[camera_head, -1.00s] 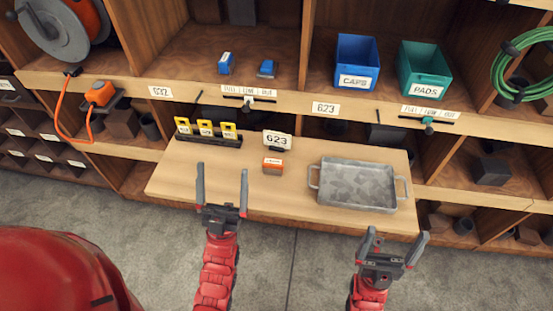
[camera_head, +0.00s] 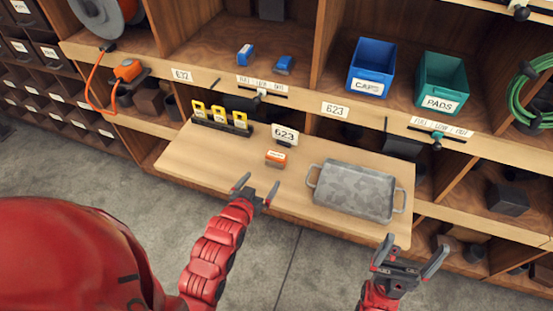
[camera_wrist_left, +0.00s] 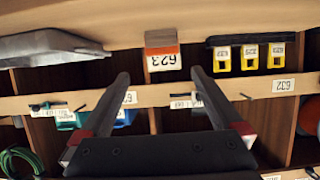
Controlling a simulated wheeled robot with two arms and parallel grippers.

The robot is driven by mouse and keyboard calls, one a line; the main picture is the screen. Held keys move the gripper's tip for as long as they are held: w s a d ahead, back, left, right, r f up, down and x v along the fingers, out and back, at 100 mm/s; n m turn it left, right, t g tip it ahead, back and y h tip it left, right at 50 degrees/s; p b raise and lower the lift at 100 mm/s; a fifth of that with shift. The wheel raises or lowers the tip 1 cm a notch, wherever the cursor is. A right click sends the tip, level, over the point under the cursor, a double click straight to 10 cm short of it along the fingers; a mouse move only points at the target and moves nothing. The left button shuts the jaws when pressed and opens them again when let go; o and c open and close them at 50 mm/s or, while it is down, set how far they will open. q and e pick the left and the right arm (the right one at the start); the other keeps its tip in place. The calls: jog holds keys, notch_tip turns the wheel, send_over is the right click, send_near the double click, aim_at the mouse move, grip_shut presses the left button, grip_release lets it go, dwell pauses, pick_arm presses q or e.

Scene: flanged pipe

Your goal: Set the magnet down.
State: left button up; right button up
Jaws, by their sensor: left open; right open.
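No thing in view is plainly marked as the magnet. A small orange block with a white label (camera_head: 275,158) lies on the pull-out wooden board (camera_head: 200,160), in front of the 623 card (camera_head: 285,135). The block also shows in the left wrist view (camera_wrist_left: 161,38). My left gripper (camera_head: 257,187) is open and empty over the board's front edge, just short of the block. Its spread fingers also show in the left wrist view (camera_wrist_left: 160,76). My right gripper (camera_head: 412,252) is open and empty in front of the board's right end.
A grey metal tray (camera_head: 355,190) sits on the board's right part. A black holder with yellow tags (camera_head: 222,119) stands at its back left. The shelf above holds two small blue items (camera_head: 284,65), a blue CAPS bin (camera_head: 371,67) and a green PADS bin (camera_head: 441,84).

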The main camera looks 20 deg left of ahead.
pick_arm(q)
jog(key=p, duration=0.4)
send_near(276, 157)
jog(key=x, duration=0.5)
jog(key=shift+s+f, duration=0.2)
jog(key=shift+f, duration=0.2)
jog(key=shift+w+f, duration=0.25)
jog(key=shift+w, duration=0.2)
jog(key=shift+w+r, duration=0.1)
jog(key=shift+w, duration=0.2)
jog(key=p+x, duration=0.1)
jog(key=x, duration=0.1)
jog(key=p+x, duration=0.1)
jog(key=shift+w+r+p, duration=0.1)
jog(key=shift+w+p, duration=0.2)
jog(key=shift+w, duration=0.15)
jog(key=shift+w+f, duration=0.25)
jog(key=shift+w, duration=0.15)
jog(key=c, duration=1.6)
